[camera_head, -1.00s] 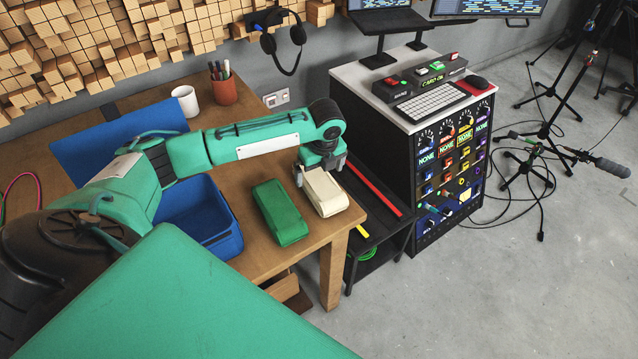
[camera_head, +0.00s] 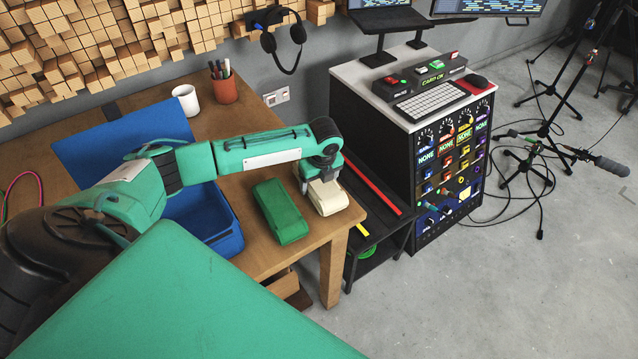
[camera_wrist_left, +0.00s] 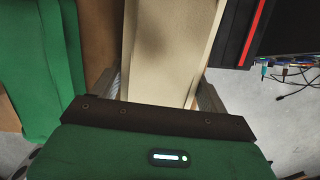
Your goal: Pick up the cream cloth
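The cream cloth (camera_head: 327,198) is a folded block lying near the right end of the wooden table, beside the green cloth (camera_head: 281,211). My left gripper (camera_head: 322,181) is over the back part of the cream cloth, pointing down. In the left wrist view, the cream cloth (camera_wrist_left: 168,45) runs between the two fingers of my left gripper (camera_wrist_left: 162,88), one on each side. The gripper looks open around it, and I cannot tell whether the fingers touch its sides. The green cloth also shows in the left wrist view (camera_wrist_left: 48,60). My right gripper is not in view.
A blue open box (camera_head: 236,236) stands left of the green cloth on the wooden table (camera_head: 262,262). A white mug (camera_head: 186,100) and a pen cup (camera_head: 224,91) stand behind. A black rack (camera_head: 385,226) and equipment cabinet (camera_head: 372,118) are to the right.

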